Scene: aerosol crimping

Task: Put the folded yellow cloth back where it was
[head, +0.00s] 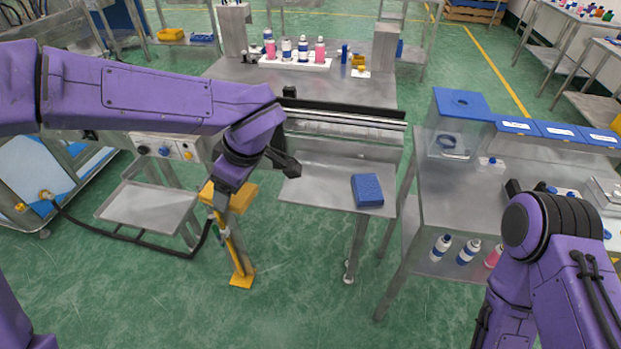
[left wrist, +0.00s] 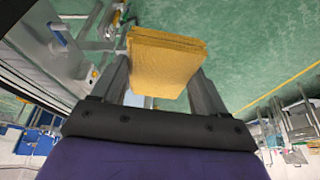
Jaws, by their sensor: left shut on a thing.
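The folded yellow cloth (head: 243,197) is held in the air at the left of the metal shelf in the head view. My left gripper (head: 226,193) is shut on it, largely hidden behind my purple wrist. In the left wrist view the folded cloth (left wrist: 165,62) sits between the two fingers, its layered edges showing. A blue folded cloth or pad (head: 367,190) lies on the metal shelf (head: 322,188), to the right of the yellow cloth.
A yellow post (head: 238,255) with a foot plate stands on the floor below the held cloth. A metal side tray (head: 150,210) is to the left. At the right, a bench (head: 450,200) holds blue-topped boxes. The front part of the shelf, left of the blue pad, is bare.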

